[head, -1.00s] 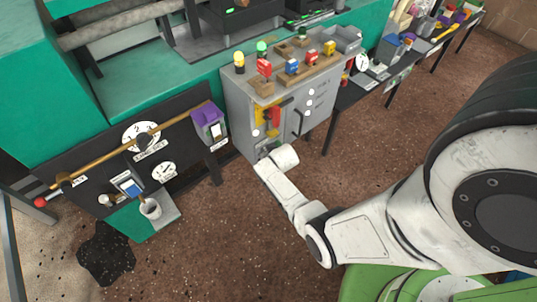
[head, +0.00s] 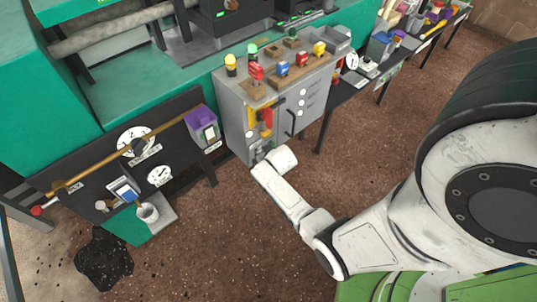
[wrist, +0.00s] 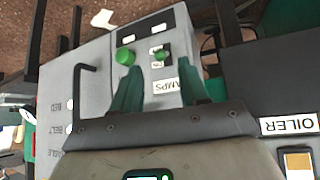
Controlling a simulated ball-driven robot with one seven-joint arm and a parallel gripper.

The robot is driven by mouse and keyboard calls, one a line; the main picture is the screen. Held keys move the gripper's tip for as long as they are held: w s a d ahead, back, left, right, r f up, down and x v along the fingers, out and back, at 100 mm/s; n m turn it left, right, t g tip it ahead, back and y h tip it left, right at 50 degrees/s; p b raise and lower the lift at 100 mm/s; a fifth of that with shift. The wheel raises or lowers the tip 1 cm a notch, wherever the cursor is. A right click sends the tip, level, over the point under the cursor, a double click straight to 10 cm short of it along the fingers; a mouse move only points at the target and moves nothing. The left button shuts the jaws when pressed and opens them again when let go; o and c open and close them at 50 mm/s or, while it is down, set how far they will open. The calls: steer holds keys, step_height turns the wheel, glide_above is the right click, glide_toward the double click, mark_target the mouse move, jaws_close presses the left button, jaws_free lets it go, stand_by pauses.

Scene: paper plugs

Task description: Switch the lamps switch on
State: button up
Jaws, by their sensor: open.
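The lamps switch (wrist: 163,54) shows in the wrist view as a small dark-green switch on a dark panel, above a white label reading "LAMPS" (wrist: 164,87). My gripper (wrist: 160,85) is open, its two green fingers pointing at the panel with the label between them. The switch lies just beyond the fingertips, nearer the right finger. I cannot tell whether anything touches. In the head view, the end of my arm is low at the front of the grey cabinet (head: 234,116); the fingers and the switch cannot be made out there.
A round green knob (wrist: 125,56) sits left of the switch. A dark bar handle (wrist: 80,85) stands out from the cabinet face. A panel labelled "OILER" (wrist: 289,126) is at right. In the head view, a purple box (head: 201,124) is left of the cabinet; brown floor is clear in front.

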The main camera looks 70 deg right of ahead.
steer(key=p+v, duration=0.1)
steer(key=v, duration=0.6)
stand_by(0.5)
steer(key=s+a+r+n+g+y+p, duration=0.2)
steer(key=s+a+r+n+y, duration=0.1)
steer(key=a+r, duration=0.6)
steer(key=s+a+r+n+g+y+p, duration=0.2)
steer(key=a+r+n, duration=0.4)
steer(key=a, duration=1.1)
step_height(320, 180, up, 3)
steer(key=shift+s+y, duration=0.5)
steer(key=shift+s, duration=0.7)
